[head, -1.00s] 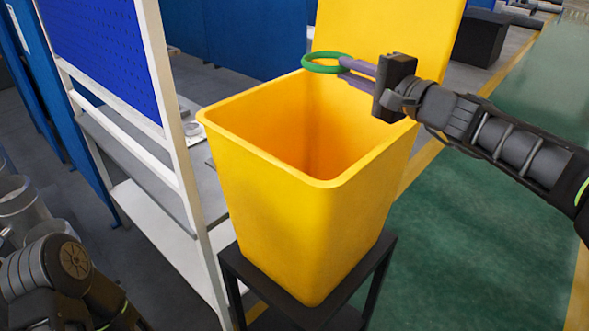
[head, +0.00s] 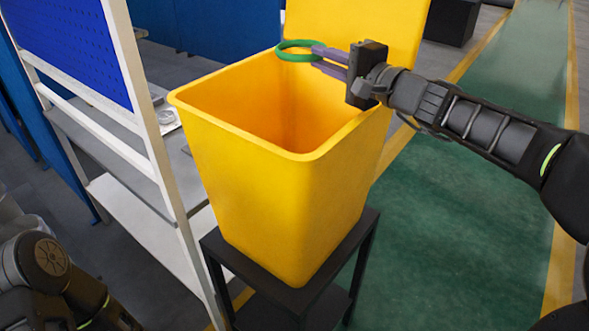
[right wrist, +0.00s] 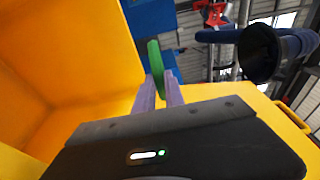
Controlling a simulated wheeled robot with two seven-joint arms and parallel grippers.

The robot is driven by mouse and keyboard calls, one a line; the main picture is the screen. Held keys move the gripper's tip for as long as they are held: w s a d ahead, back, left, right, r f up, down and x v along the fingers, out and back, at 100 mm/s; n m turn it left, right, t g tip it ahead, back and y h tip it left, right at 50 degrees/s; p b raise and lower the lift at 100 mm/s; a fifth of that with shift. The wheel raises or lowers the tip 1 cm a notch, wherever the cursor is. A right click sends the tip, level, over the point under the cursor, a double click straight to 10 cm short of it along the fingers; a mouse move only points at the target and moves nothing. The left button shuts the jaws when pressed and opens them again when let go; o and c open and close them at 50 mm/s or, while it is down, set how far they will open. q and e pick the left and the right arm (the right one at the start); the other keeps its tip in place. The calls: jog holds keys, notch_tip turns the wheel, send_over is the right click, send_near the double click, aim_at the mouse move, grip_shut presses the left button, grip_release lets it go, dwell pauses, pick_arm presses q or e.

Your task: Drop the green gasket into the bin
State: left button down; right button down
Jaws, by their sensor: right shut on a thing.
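The green gasket (head: 296,42) is a thin ring held by my right gripper (head: 318,54), whose purple fingers are shut on its right side. In the head view the ring shows over the far part of the yellow bin's opening. The yellow bin (head: 270,190) stands open, with its lid (head: 365,25) raised at the back. In the right wrist view the gasket (right wrist: 155,70) shows edge-on between the fingertips (right wrist: 159,85), with the yellow bin wall (right wrist: 90,50) to the left. My left gripper is not in view; only part of my left arm shows at the lower left.
The bin rests on a black stand (head: 340,262). A white-framed rack with a blue pegboard (head: 68,40) and grey shelf stands close on the left. Green floor (head: 470,210) lies open on the right. A dark box (head: 452,20) sits at the back.

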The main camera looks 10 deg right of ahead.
jog(key=shift+f, duration=0.85)
jog(key=c, duration=1.3)
grip_release()
jog(key=shift+c, duration=0.2)
jog(key=b+v, duration=0.3)
jog(key=v, duration=0.4)
jog(key=shift+s, duration=0.4)
jog(key=shift+d, duration=0.15)
